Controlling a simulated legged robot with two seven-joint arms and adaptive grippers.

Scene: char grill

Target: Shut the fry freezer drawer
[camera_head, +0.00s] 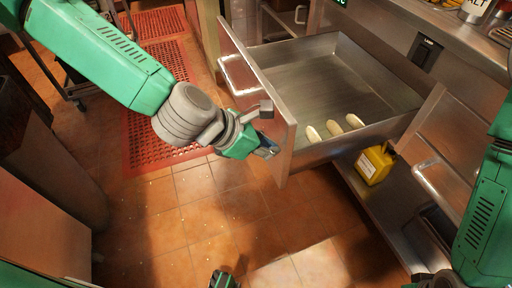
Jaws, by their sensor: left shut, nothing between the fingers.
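The fry freezer drawer (318,80) is a steel drawer pulled well out from the counter on the right. Its tall front panel (262,95) faces left and has a bar handle (236,76). Several pale, long pieces (333,127) lie at the near side inside the drawer. My left gripper (268,149) is shut and empty, at the outer face of the front panel near its lower near corner. Whether it touches the panel is hard to tell. My right arm (483,215) shows at the right edge; its gripper cannot be made out.
A yellow container (374,164) stands on a low shelf under the counter. Another steel front with a handle (440,185) is beside it. Red perforated mats (160,95) lie on the tiled floor (215,215), which is clear in the middle.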

